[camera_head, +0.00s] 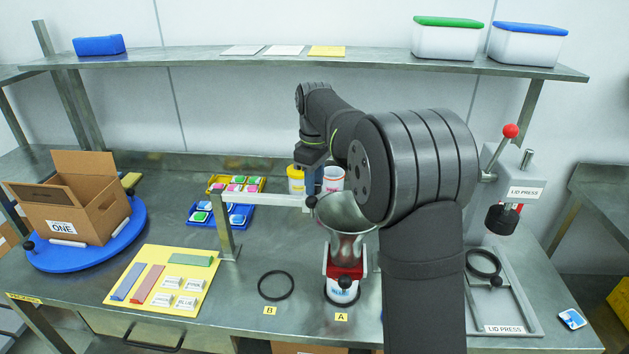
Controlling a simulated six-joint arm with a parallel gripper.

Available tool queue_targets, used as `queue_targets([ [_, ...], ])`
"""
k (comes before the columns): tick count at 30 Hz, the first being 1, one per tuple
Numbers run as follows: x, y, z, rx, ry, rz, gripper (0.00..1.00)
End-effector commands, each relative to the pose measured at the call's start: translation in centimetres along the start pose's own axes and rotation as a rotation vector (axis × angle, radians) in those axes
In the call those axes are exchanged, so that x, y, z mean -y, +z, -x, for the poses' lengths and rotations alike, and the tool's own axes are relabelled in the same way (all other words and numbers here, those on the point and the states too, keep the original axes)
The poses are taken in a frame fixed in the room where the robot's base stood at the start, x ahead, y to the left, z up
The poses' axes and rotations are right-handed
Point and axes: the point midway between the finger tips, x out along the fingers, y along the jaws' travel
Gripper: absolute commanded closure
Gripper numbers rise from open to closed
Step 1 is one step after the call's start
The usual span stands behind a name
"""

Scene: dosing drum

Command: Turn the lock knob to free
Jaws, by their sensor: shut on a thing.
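A dark knob (311,202), which I take for the lock knob, sits at the right end of a light grey bar, just left of the metal funnel (347,236). My gripper (312,188) points down over this knob and is shut on it. The fingertips are small and partly covered in this view, so the knob's turn angle cannot be read. A red piece (345,269) with a black front knob (345,282) is under the funnel, above a white and blue container (342,294) at mark A.
The grey bar (268,200) runs left to a metal post (225,222). A blue turntable (60,258) with an open carton (82,203) stands left. A yellow board (142,294) lies front left. A lid press (505,300) stands right. A black ring (276,285) lies by mark B.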

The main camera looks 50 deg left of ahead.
Motion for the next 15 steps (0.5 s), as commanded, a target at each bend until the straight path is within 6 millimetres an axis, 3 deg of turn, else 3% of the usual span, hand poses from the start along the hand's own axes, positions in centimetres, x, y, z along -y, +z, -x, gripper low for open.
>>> queue_targets([
  [15,-0.03,-0.02,0.12,-0.002,0.002,0.035,0.92],
])
